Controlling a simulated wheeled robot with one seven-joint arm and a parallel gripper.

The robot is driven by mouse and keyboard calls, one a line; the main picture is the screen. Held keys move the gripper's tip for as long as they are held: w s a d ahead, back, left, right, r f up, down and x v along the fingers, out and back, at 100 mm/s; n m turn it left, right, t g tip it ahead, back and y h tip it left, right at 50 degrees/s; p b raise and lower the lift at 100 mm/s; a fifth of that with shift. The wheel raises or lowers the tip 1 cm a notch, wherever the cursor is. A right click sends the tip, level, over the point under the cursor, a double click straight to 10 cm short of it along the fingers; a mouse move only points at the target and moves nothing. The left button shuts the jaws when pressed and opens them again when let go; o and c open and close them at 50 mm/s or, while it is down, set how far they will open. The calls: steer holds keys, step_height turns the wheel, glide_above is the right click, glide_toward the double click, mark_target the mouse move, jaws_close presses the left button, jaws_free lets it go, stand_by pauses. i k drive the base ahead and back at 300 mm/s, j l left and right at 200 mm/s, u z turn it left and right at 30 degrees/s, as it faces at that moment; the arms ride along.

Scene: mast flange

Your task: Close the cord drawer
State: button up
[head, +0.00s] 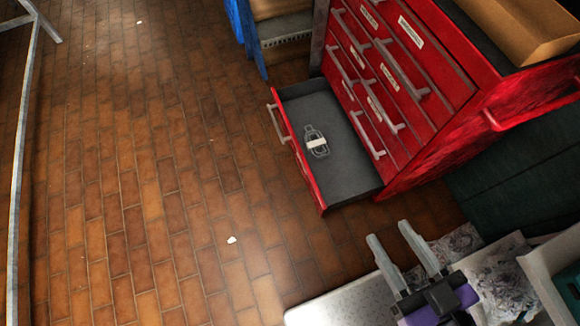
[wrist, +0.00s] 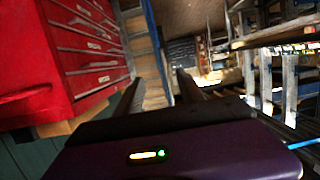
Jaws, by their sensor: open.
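The open drawer (head: 345,140) is at the bottom of a red tool cabinet (head: 440,115), pulled well out toward the left in the head view. It has a red front with a grey bar handle (head: 278,124) and a dark grey inside. A coiled cord with a pale band (head: 317,143) lies in it. My gripper (head: 390,232) is at the lower right, open and empty, apart from the drawer and cabinet. In the wrist view the cabinet (wrist: 75,50) shows at the left, beyond my gripper's fingers (wrist: 158,88); I cannot make out the open drawer there.
Other labelled drawers (head: 385,50) of the cabinet look shut. A cardboard box (head: 525,25) stands on top. A blue-framed rack (head: 255,45) is beside the cabinet. A white crate (head: 550,270) is at the lower right. The brick floor (head: 170,160) left of the drawer is mostly clear.

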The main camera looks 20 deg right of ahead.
mark_target(349, 175)
steer(key=i+j+u, duration=0.2)
steer(key=i, duration=0.3)
steer(key=i+j+u, duration=0.25)
steer(key=i, duration=0.3)
steer(key=j, duration=0.1)
